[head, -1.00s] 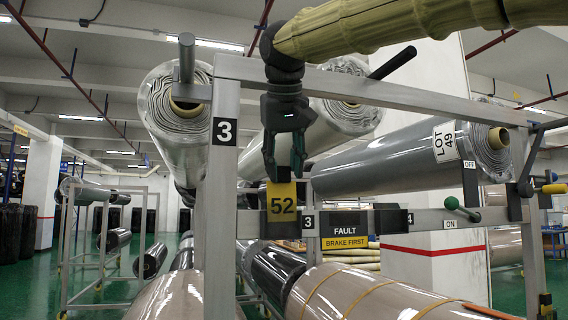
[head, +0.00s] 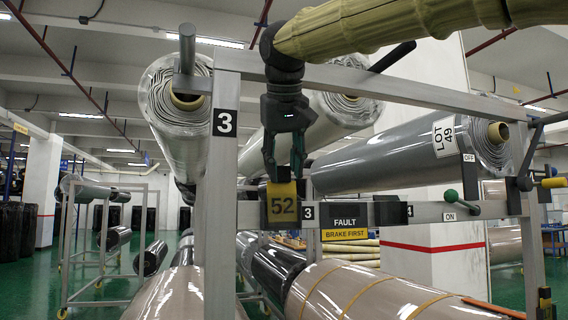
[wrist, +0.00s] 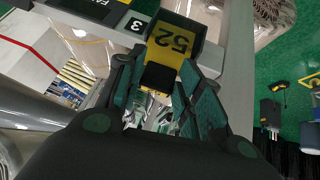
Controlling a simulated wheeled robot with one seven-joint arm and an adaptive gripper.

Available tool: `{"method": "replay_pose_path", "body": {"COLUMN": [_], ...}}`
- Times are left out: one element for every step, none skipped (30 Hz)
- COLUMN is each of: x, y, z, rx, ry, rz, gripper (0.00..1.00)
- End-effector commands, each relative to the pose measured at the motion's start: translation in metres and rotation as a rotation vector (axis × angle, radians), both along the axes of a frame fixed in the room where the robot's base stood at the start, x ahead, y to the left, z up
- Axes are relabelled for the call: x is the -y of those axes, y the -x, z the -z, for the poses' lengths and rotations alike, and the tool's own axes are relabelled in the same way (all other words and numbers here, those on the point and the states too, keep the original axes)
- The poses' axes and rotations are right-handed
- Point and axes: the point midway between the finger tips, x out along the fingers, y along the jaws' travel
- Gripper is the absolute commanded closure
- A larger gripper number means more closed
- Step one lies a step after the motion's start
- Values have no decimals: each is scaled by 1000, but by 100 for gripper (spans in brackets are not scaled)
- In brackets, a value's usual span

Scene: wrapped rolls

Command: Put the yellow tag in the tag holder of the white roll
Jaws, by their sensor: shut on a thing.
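My gripper (head: 283,172) points down and is shut on the yellow tag (head: 284,203), which reads 52. The tag is upright at a dark tag holder (head: 265,212) on the rack's lower crossbar, beside a small 3 label. In the wrist view the tag (wrist: 178,40) shows between the fingers with the holder's dark edges around its far part. Its number is still uncovered; I cannot tell how deep it sits. A second dark holder (head: 390,213) is right of the FAULT sign. A pale wrapped roll (head: 180,125) lies at upper left.
The rack's post (head: 222,190) stands close left of my gripper, and its top bar (head: 350,85) runs behind my arm. A grey roll marked LOT 49 (head: 400,155) lies to the right. A green-knobbed lever (head: 451,196) stands between OFF and ON labels.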

Motion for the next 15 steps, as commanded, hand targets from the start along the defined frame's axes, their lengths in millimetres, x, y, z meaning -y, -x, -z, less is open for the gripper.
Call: {"method": "replay_pose_path", "body": {"x": [0,0,0,0,0,0,0,0,0,0,0,0,0,0,0], "y": [0,0,0,0,0,0,0,0,0,0,0,0,0,0,0], "z": [2,2,3,4,4,5,6,6,7,7,8,9,9,10,11], "rx": [0,0,0,0,0,0,0,0,0,0,0,0,0,0,0], "ry": [0,0,0,0,0,0,0,0,0,0,0,0,0,0,0], "rz": [0,0,0,0,0,0,0,0,0,0,0,0,0,0,0], "gripper": [88,88,88,88,88,88,88,88,88,88,88,88,88,88,88]}}
